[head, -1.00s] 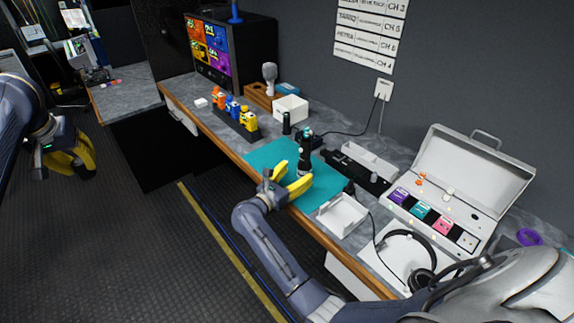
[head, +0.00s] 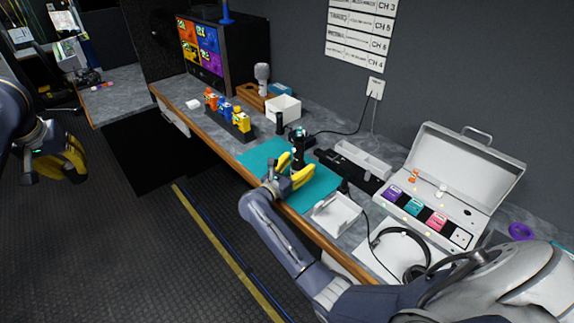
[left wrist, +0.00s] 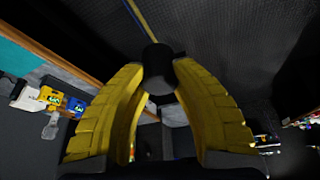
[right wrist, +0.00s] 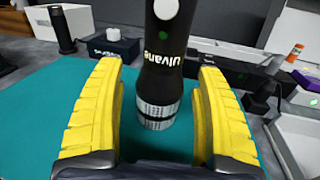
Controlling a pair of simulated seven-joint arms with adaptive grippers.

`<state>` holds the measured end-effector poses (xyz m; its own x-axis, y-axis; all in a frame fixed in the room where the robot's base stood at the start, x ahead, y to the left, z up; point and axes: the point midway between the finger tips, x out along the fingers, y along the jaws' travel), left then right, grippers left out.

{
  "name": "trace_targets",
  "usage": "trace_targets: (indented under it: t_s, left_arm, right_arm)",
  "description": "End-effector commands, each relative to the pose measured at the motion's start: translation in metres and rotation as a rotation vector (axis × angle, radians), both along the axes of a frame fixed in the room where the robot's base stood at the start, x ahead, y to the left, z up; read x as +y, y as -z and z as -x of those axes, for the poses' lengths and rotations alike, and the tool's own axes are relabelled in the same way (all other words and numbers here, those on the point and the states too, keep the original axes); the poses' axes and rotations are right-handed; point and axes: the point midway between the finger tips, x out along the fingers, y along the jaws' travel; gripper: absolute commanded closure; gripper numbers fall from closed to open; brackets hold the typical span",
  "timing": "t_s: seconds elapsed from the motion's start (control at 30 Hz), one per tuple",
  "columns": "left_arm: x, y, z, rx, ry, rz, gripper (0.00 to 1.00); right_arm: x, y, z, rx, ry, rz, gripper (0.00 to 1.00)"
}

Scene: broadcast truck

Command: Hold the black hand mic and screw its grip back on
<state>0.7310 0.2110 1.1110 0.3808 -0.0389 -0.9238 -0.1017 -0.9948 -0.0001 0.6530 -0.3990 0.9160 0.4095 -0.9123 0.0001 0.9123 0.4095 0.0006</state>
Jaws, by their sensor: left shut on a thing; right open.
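The black hand mic (right wrist: 160,65) stands upright on the teal mat (head: 262,157); it also shows in the head view (head: 298,147). It has white lettering, a grey top face and a silvery ribbed band at its lower end. My right gripper (head: 296,168) is open, its yellow fingers either side of the mic's lower part with gaps showing in the right wrist view (right wrist: 160,115). My left gripper (head: 62,160) is off the bench over the floor at the far left. In the left wrist view it (left wrist: 157,75) is shut on a black cylindrical piece, apparently the grip (left wrist: 157,62).
A small black cylinder (head: 279,123) and a black box with a cable stand behind the mat. A white tray (head: 336,213), headphones (head: 402,252) and an open case (head: 435,205) crowd the right side.

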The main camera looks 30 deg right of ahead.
Motion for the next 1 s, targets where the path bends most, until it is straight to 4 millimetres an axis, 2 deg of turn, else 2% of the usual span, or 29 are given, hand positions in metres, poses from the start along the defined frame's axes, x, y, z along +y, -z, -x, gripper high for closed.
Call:
trace_targets:
  t_s: [0.07, 0.67, 1.0]
  left_arm:
    - [0.0, 0.0, 0.0, 0.0, 0.0, 0.0, 0.92]
    - [0.0, -0.0001, 0.0, 0.0, 0.0, 0.0, 0.92]
    - [0.0, -0.0001, 0.0, 0.0, 0.0, 0.0, 0.92]
  right_arm:
    - [0.0002, 0.0001, 0.0001, 0.0, 0.0, 0.0, 0.3]
    - [0.0001, 0.0002, 0.0002, 0.0, 0.0, 0.0, 0.99]
    - [0.0004, -0.0065, -0.0004, -0.002, 0.0, 0.001, 1.0]
